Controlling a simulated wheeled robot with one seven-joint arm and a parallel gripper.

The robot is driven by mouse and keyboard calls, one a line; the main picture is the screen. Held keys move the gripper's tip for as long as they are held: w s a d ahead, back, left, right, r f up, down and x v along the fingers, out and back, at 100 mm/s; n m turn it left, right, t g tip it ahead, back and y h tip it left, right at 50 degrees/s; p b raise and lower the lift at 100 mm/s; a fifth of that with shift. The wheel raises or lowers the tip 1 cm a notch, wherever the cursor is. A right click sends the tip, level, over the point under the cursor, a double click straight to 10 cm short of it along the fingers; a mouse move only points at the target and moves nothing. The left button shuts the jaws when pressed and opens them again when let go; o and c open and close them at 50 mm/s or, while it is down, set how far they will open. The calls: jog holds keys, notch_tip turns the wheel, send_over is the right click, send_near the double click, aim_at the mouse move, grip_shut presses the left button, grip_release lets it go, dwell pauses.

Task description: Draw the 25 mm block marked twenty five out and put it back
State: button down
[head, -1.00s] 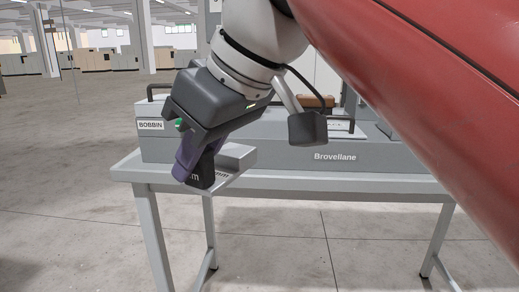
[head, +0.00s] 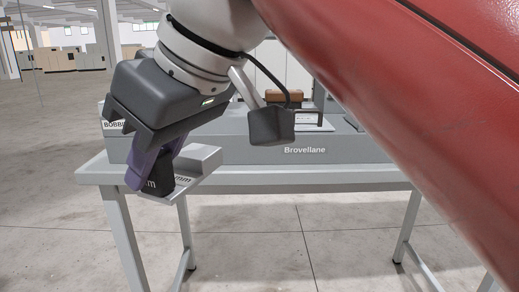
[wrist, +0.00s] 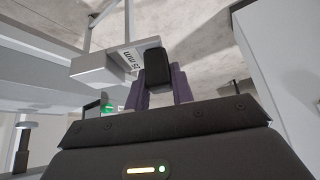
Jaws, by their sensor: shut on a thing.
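In the wrist view the holder (wrist: 95,72) bears a label reading "25 mm".
The grey table (head: 300,178) carries a long grey machine bed marked "Brovellane" (head: 305,149). A "BOBBIN" label (head: 114,125) is partly hidden behind my gripper. A brown box (head: 284,96) stands behind. Floor left of the table is open.

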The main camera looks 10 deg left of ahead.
jog(key=shift+r+p, duration=1.25)
jog(key=shift+r, duration=1.6)
